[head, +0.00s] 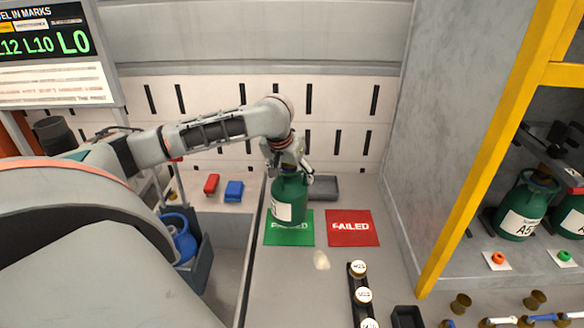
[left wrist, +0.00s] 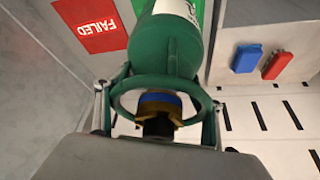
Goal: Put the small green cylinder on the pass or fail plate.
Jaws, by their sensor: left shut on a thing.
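The small green cylinder (head: 288,200) has a white label and hangs upright from my left gripper (head: 287,165). In the head view it covers part of the green pass plate (head: 301,236); I cannot tell whether its base touches the plate. The red fail plate (head: 352,228), marked FAILED, lies bare just to the right. In the left wrist view my left gripper (left wrist: 158,115) is shut on the collar of the cylinder (left wrist: 168,50), around its blue and brass valve. The fail plate (left wrist: 88,25) and a strip of the green plate (left wrist: 196,12) also show there. My right gripper is not in view.
A grey tray (head: 323,188) sits behind the plates. Red (head: 211,184) and blue (head: 234,191) blocks lie to the left. A black rack with white-topped parts (head: 361,290) stands in front. A yellow-framed shelf holding green cylinders (head: 518,210) is at right.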

